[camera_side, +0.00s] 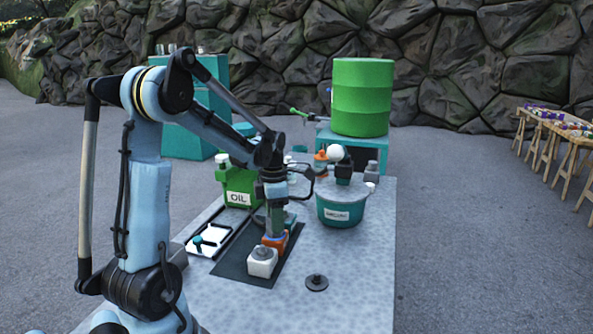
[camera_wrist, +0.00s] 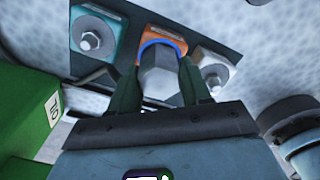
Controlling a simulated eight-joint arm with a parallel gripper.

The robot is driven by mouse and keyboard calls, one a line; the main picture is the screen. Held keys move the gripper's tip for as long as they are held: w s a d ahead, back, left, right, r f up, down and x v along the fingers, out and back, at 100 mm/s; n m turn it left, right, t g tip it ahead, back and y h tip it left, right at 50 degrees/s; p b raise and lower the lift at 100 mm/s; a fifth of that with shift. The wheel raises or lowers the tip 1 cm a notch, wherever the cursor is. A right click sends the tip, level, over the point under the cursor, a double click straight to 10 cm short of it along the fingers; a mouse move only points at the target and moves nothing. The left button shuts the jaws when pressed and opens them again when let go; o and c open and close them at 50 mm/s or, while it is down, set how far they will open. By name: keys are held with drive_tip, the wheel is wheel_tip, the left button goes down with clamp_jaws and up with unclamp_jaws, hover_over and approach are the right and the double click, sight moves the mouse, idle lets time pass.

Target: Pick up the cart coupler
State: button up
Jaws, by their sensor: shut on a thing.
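My gripper (camera_side: 275,228) points down over the row of blocks on the dark mat (camera_side: 235,265). In the wrist view its two dark green fingers (camera_wrist: 160,82) are shut on a grey hexagonal piece (camera_wrist: 159,68) with a blue ring at its far end. It looks like the cart coupler, but I cannot be sure. The piece stands at the orange block (camera_wrist: 163,33); I cannot tell whether it is seated or lifted clear. A teal block (camera_wrist: 97,34) with a grey nut is on one side and a white block (camera_wrist: 213,68) with a nut on the other.
A green oil can (camera_side: 240,187) stands left of my gripper and a teal bucket (camera_side: 341,210) right of it. A white tray (camera_side: 209,240) lies left of the mat. A dark round disc (camera_side: 317,282) lies at the front right. The table's right front is mostly clear.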

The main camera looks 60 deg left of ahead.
drive_tip(key=shift+r, duration=0.15)
drive_tip(key=shift+r, duration=0.65)
wheel_tip(320, 180, up, 2)
drive_tip(key=shift+r, duration=0.2)
drive_tip(key=w+d+r, duration=0.1)
drive_tip(key=d+r, duration=1)
drive_tip(key=r, duration=0.1)
drive_tip(key=shift+w+d, duration=0.25)
drive_tip(key=shift+w, duration=0.05)
drive_tip(key=w+a+f, duration=0.2)
drive_tip(key=a+f, duration=0.2)
drive_tip(key=a, duration=0.5)
drive_tip(key=w+a+f, duration=0.2)
drive_tip(key=a+f, duration=0.1)
drive_tip(key=a, duration=0.6)
drive_tip(key=shift+f, duration=4.2)
